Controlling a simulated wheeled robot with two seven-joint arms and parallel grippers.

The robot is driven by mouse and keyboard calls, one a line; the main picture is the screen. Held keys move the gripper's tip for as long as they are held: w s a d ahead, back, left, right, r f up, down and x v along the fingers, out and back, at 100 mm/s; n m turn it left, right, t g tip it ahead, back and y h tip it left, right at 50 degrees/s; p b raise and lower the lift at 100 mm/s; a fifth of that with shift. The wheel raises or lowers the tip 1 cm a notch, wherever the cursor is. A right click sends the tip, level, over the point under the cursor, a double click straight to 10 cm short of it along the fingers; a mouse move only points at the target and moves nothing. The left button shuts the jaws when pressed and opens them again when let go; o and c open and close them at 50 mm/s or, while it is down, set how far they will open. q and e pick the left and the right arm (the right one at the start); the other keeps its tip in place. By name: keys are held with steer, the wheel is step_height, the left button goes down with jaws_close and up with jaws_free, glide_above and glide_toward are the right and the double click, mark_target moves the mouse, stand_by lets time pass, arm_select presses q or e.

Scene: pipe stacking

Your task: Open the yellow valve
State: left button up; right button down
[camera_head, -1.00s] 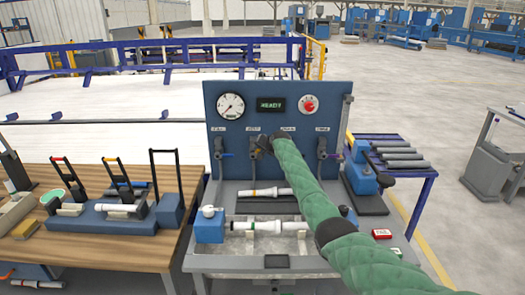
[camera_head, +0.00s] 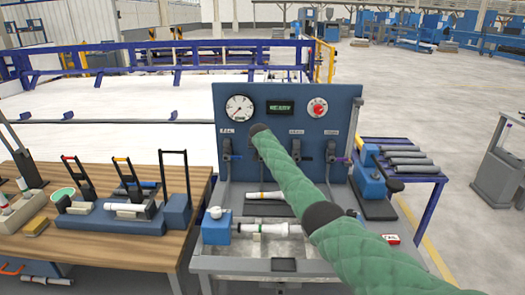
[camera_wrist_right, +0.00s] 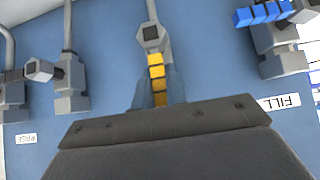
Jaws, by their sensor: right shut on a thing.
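The yellow valve handle (camera_wrist_right: 157,80) shows in the right wrist view, running from a grey hex nut towards my gripper. My right gripper (camera_wrist_right: 158,92) has its fingers on both sides of this handle and is shut on it. In the head view my green-sleeved right arm reaches up to the blue panel (camera_head: 345,105). Its dark wrist end covers the second valve position from the left, so the yellow handle and the fingertips are hidden there. My left gripper is in neither current view.
A blue-handled valve (camera_wrist_right: 262,14) labelled FILL is beside the yellow one. Other grey valves (camera_head: 331,150) line the panel. A gauge (camera_head: 239,108), a display (camera_head: 280,108) and a red button (camera_head: 318,108) sit above. A wooden table (camera_head: 120,235) stands left of the bench.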

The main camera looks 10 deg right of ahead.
arm_select(q)
steer(key=shift+w+r, duration=0.15)
steer(key=shift+r, duration=0.05)
arm_select(e)
steer(key=shift+f, duration=0.2)
steer(key=c, duration=1.4)
jaws_free()
steer(key=shift+c, duration=0.2)
arm_select(q)
steer(key=shift+s+f, duration=0.2)
steer(key=shift+s, duration=0.3)
arm_select(e)
steer(key=shift+r, duration=0.1)
arm_select(q)
steer(key=shift+w+d, duration=0.1)
steer(key=shift+w, duration=0.05)
arm_select(e)
steer(key=shift+s+r, duration=0.1)
steer(key=shift+s+a+r, duration=0.2)
steer(key=shift+s+r, duration=0.05)
steer(key=shift+s, duration=0.05)
arm_select(q)
step_height(320, 180, up, 5)
steer(key=w+d+b, duration=0.2)
steer(key=shift+w+b, duration=0.25)
steer(key=shift+b, duration=0.1)
arm_select(e)
steer(key=v, duration=0.6)
steer(key=shift+s+r, duration=0.2)
